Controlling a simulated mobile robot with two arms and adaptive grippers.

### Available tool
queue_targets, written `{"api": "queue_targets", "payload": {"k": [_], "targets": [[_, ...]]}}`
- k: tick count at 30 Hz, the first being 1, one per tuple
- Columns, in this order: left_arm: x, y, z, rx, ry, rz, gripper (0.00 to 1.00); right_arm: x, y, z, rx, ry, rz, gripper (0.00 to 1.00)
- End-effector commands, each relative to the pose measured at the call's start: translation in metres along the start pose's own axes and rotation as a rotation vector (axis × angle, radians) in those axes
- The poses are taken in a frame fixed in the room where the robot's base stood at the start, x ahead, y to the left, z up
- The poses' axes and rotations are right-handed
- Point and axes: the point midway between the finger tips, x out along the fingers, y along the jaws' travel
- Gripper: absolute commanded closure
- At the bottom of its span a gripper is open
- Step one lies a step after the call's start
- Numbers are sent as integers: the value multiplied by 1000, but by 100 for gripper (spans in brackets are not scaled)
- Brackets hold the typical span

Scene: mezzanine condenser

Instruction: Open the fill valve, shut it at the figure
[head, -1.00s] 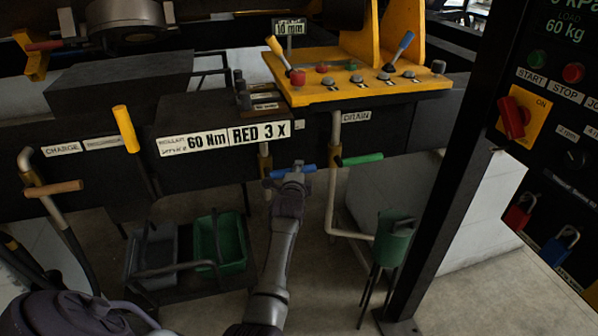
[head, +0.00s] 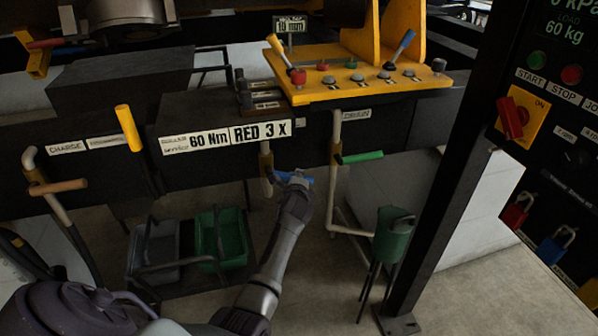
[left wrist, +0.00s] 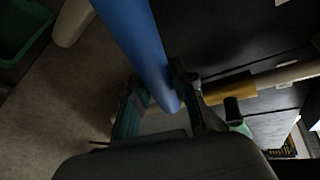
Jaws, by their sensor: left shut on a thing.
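A valve with a blue handle (head: 307,180) sits on a short pipe with a brass-coloured body (head: 266,162) under the dark bench. The handle slopes down to the right. My left gripper (head: 291,179) is shut on it; in the left wrist view the blue handle (left wrist: 143,45) runs between the fingers (left wrist: 155,103). No label reading "fill" can be read by this valve. The green-handled valve (head: 360,158) beside it hangs under a blurred label. A tan-handled valve (head: 60,187) stands at the left below the CHARGE label (head: 66,147). My right gripper is out of view.
A yellow control console (head: 350,90) stands above. A panel at right shows a kPa readout, cut off, and load 60 kg (head: 566,27). A black post (head: 435,190), green funnel stand (head: 392,235) and green bin (head: 222,240) stand nearby. Floor between is clear.

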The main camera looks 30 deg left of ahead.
Motion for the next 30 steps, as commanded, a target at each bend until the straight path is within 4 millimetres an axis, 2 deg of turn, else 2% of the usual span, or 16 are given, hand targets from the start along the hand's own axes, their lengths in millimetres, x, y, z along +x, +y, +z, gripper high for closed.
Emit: {"api": "queue_targets", "payload": {"k": [12,30], "targets": [[3,21,5,224,-48,94,100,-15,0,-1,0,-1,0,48],[3,28,5,272,-57,116,100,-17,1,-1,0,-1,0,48]]}}
